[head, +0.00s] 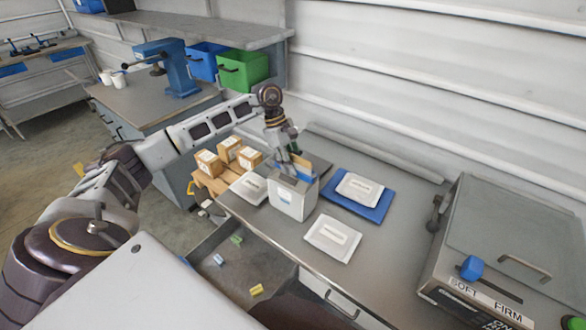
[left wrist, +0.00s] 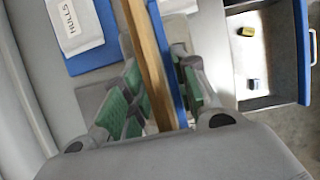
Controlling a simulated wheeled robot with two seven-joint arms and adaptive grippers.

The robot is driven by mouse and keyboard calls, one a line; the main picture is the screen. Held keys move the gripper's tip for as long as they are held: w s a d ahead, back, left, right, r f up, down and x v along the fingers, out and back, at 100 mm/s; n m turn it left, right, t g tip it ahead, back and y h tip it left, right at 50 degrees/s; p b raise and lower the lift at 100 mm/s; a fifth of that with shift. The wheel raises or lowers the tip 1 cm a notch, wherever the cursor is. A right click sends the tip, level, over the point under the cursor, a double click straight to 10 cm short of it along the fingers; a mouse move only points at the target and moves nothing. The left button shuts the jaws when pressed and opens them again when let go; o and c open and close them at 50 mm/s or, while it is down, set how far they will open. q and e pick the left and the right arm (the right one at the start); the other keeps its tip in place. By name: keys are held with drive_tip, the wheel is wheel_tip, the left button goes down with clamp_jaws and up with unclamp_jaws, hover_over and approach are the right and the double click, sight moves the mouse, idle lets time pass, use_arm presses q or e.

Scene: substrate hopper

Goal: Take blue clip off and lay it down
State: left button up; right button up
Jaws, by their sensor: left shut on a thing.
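A white bag (head: 292,200) stands upright on the grey bench. At its top a long blue clip (head: 305,174) runs beside a tan strip (head: 296,161). In the left wrist view the blue clip (left wrist: 167,70) and the tan strip (left wrist: 148,65) pass side by side between the green-padded fingers. My left gripper (head: 288,157) is at the bag's top, shut on the blue clip; it also shows in the left wrist view (left wrist: 158,95). The exact finger contact is partly hidden. My right gripper is not in view.
A white packet lies on a blue mat (head: 343,206), another packet (head: 333,239) in front. Several cardboard boxes (head: 229,149) stand left. An open drawer (head: 226,278) holds small coloured pieces. A machine marked SOFT and FIRM (head: 500,235) fills the right.

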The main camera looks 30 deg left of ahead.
use_arm(q)
drive_tip(key=shift+r, duration=0.15)
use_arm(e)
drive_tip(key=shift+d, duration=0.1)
use_arm(q)
drive_tip(key=shift+r, duration=0.5)
wheel_tip(320, 180, up, 7)
drive_tip(key=shift+r+b, duration=0.1)
drive_tip(key=shift+b, duration=0.55)
drive_tip(key=shift+r, duration=0.8)
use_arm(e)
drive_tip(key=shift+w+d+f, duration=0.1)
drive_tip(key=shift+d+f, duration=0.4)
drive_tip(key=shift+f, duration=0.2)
